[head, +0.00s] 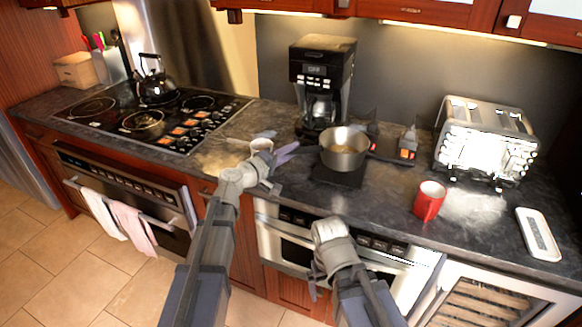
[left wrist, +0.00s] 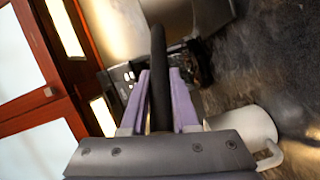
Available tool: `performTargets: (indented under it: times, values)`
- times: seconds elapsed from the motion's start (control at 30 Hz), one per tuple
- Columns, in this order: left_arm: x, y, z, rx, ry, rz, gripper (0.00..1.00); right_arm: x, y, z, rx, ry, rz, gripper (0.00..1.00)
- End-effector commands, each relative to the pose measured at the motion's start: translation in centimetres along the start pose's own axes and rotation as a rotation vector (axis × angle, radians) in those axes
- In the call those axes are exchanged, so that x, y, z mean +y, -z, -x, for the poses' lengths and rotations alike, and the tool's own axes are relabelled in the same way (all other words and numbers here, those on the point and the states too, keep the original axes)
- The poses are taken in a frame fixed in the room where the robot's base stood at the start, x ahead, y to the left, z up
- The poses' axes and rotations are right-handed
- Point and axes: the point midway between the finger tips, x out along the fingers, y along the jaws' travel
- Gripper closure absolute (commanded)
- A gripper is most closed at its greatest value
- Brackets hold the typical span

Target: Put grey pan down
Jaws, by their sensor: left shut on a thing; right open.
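The grey pan (head: 344,152) is a round metal pan near the middle of the counter in the head view. It is upright over a dark square plate (head: 338,177); I cannot tell whether it touches the plate. My left gripper (head: 287,153) is left of the pan, with its purple fingers shut on the pan's dark handle. The left wrist view shows the black handle (left wrist: 158,75) between the fingers, leading to the pan (left wrist: 190,18). My right gripper (head: 317,274) is low in front of the counter, away from the pan and open; its fingers show poorly.
A coffee maker (head: 321,85) stands behind the pan. A red mug (head: 429,201), a toaster (head: 487,141) and a white tray (head: 538,234) are to the right. A white cup (left wrist: 250,125) is close to my left gripper. The cooktop (head: 150,115) with a kettle (head: 158,82) is left.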

Motion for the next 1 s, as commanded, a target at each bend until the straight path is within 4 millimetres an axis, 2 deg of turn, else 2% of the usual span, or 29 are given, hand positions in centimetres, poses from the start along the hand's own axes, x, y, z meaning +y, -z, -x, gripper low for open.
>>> performTargets:
  times: [0.13, 0.4, 0.87, 0.9, 1.0]
  values:
    - [-0.6, -0.1, 0.0, 0.001, -0.002, 0.004, 1.00, -0.1, 0.0, -0.6, 0.000, 0.000, 0.000, 0.00]
    - [-3.5, -0.9, -0.3, 0.001, -0.002, 0.003, 1.00, -0.3, 0.2, -3.6, 0.000, 0.000, 0.000, 0.00]
    - [-3.9, -1.0, -0.3, 0.001, -0.002, 0.003, 1.00, -0.4, 0.2, -4.0, 0.000, 0.000, 0.000, 0.00]
    - [-3.8, -0.9, -0.3, 0.000, 0.000, 0.000, 0.68, -0.4, 0.2, -3.9, 0.000, 0.000, 0.000, 0.00]
    - [-3.8, -0.9, -0.3, 0.000, 0.000, 0.000, 0.57, -0.4, 0.2, -3.9, 0.000, 0.000, 0.000, 0.00]
